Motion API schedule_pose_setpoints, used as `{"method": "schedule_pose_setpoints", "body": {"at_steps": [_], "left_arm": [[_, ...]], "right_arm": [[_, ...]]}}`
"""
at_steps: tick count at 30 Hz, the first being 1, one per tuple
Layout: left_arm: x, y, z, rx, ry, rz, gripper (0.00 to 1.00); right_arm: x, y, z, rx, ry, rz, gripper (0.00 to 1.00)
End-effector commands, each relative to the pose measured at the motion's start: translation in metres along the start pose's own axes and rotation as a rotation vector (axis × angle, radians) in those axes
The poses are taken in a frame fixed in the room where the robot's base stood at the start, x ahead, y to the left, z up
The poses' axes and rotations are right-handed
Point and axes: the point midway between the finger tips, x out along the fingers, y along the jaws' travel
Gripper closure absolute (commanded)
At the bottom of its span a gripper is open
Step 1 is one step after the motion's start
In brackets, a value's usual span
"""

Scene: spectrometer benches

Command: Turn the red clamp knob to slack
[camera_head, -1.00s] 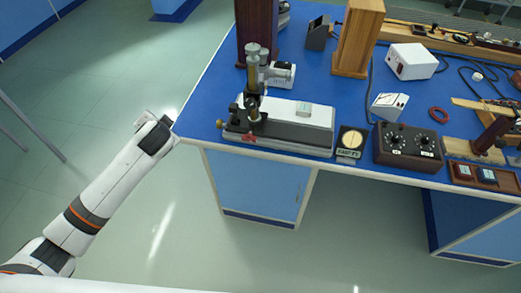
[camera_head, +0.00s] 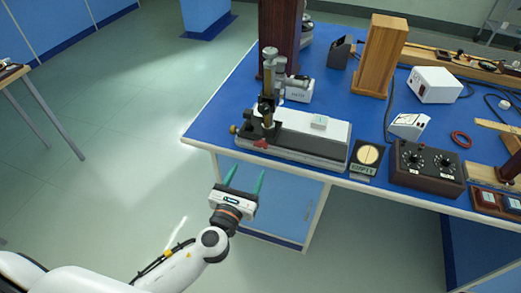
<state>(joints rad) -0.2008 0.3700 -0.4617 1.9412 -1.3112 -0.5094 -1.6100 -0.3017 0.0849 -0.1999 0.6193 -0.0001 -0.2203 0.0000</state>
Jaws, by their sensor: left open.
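The red clamp knob (camera_head: 261,143) is a small red piece low on the front left of the spectrometer instrument (camera_head: 305,137), which has a grey and white base and an upright brass and grey column (camera_head: 268,90). The instrument stands near the front left edge of the blue bench. My left gripper (camera_head: 244,175) is open and empty, its two green fingers pointing up toward the bench edge. In the picture it is below and slightly left of the red knob, apart from it, in front of the bench. My right gripper is out of view.
The blue bench top (camera_head: 225,115) is bare left of the instrument. A round-dial box (camera_head: 368,156) and a dark two-knob box (camera_head: 425,167) stand to its right. A wooden block (camera_head: 380,58) and white box (camera_head: 433,85) are behind. Floor is clear at left.

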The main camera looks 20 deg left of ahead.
Motion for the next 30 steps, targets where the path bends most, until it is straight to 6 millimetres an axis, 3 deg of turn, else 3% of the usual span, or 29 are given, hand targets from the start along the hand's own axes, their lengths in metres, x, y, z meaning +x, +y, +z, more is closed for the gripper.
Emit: {"method": "schedule_pose_setpoints", "body": {"at_steps": [9, 15, 27, 30], "left_arm": [[0.066, 0.0, -0.002, -0.004, 0.001, -0.002, 0.4], [0.09, 0.0, -0.001, -0.005, 0.0, -0.002, 0.4], [0.097, 0.0, 0.0, -0.005, -0.001, -0.001, 0.4], [0.097, 0.0, 0.0, -0.005, -0.001, -0.001, 0.56]], "right_arm": [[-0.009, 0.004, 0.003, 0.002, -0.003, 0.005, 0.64], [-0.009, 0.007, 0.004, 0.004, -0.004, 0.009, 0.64], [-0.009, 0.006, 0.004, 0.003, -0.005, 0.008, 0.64], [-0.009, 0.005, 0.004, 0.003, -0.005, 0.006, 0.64]]}}
